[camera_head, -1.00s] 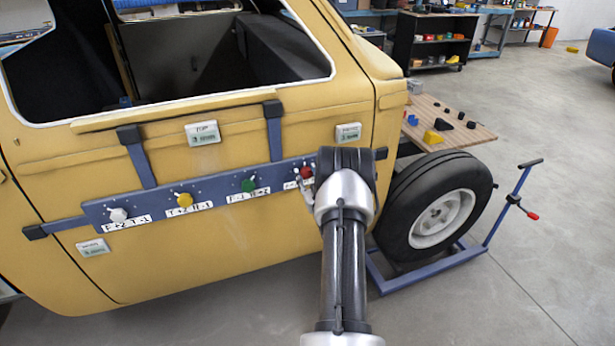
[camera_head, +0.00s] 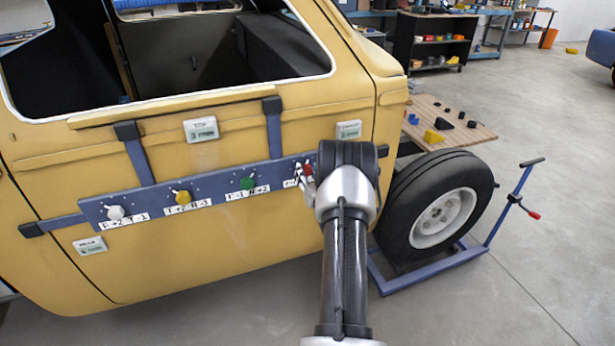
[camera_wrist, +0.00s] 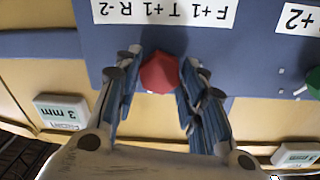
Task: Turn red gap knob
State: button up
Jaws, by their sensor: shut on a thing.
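The red knob (camera_head: 308,169) is at the right end of a blue panel (camera_head: 215,188) fixed across the yellow car door. In the wrist view the red knob (camera_wrist: 160,72) sits between the fingertips of my gripper (camera_wrist: 162,76), which is shut on it. The head view shows my gripper (camera_head: 304,177) at the knob, partly hidden by my wrist. An upside-down label (camera_wrist: 165,12) beside the knob in the wrist view reads F+1 T+1 R-2.
Green (camera_head: 247,183), yellow (camera_head: 183,197) and white (camera_head: 115,212) knobs line the panel to the left. Gauge boxes (camera_head: 201,129) are on the door. A wheel (camera_head: 440,215) on a blue stand and a wooden-topped table (camera_head: 465,137) are at the right.

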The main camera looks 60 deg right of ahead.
jog(key=shift+m+b, duration=0.55)
jog(key=shift+m, duration=1.65)
jog(key=o, duration=1.1)
jog(key=shift+c, duration=0.2)
jog(key=shift+s, duration=0.1)
jog(key=v, duration=1.1)
jog(key=shift+s+a, duration=0.2)
jog(key=shift+s, duration=0.2)
jog(key=shift+r, duration=0.15)
